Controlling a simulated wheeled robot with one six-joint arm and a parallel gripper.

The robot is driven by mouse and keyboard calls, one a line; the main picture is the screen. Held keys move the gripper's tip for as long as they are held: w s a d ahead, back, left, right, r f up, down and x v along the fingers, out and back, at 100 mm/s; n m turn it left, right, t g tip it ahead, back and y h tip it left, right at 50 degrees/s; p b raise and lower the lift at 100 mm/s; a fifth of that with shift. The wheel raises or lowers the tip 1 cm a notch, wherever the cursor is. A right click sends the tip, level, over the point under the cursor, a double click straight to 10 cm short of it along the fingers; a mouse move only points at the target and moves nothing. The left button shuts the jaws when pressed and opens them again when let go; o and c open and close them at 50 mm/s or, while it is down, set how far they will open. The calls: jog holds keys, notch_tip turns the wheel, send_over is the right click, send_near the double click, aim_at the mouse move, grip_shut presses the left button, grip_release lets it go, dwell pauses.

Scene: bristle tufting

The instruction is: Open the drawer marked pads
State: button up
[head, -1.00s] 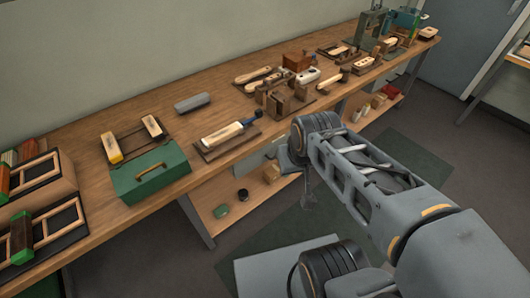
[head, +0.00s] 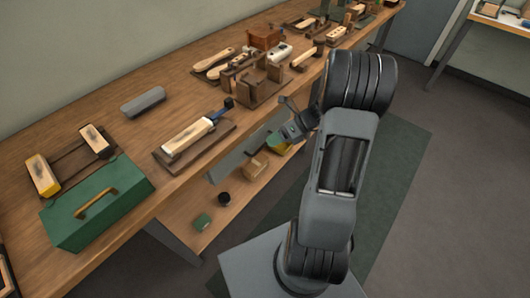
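A grey panel (head: 235,153) shows under the front edge of the workbench in the head view. It looks like a drawer front, but no marking on it can be read, and I cannot tell whether it is the pads drawer. My gripper (head: 284,136) is just right of this panel, near the bench's front edge. It is small and partly turned away, so I cannot tell whether its fingers are open or shut. No held thing can be made out.
The workbench (head: 120,112) carries a green box (head: 98,205) with a handle, a grey roll (head: 143,102), a brush on a board (head: 195,137) and several wooden blocks. A lower shelf (head: 180,205) holds small containers. A green mat (head: 385,185) covers the floor at right.

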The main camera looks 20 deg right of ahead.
aim_at(265, 144)
jog(key=w+d+f+m+t+y+b, duration=0.1)
jog(key=w+d+f+m+t+b, duration=0.15)
jog(key=d+f+m+t, duration=0.7)
jog(key=w+a+f+m, duration=0.2)
jog(key=w+a+f+m+g+b, duration=0.1)
jog(key=w+a+f, duration=0.1)
jog(key=w+a, duration=0.1)
jog(key=w+a+f+m+b, duration=0.1)
jog(key=w+a+f+m, duration=0.1)
jog(key=w+a, duration=0.1)
jog(key=shift+w+a+m+g, duration=0.1)
jog(key=shift+a+m+g, duration=0.05)
jog(key=shift+m+g, duration=0.2)
jog(key=shift+c, duration=0.2)
grip_shut()
